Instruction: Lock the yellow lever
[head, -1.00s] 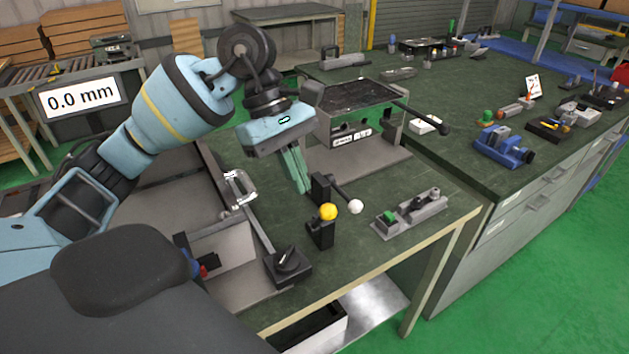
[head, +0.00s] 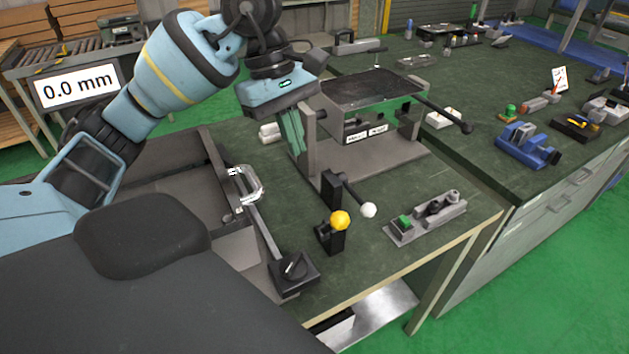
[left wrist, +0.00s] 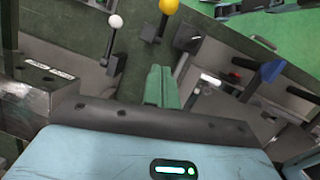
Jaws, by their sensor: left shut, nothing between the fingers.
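The yellow lever is a short black lever with a yellow ball knob (head: 340,220) on a black base, near the front of the green bench. In the left wrist view the yellow knob (left wrist: 169,6) is at the top edge. A white-knobbed lever (head: 369,210) stands beside it, and its white knob also shows in the left wrist view (left wrist: 115,21). My left gripper (head: 298,150) is shut and empty, its green fingers pointing down behind both levers, apart from the yellow knob. The fingers also show in the left wrist view (left wrist: 160,82). My right gripper is not in view.
The heating device (head: 370,92) with its dark top and long black handle stands just right of the gripper. A button box (head: 425,218) lies right of the levers. A sign (head: 76,88) reads 0.0 mm.

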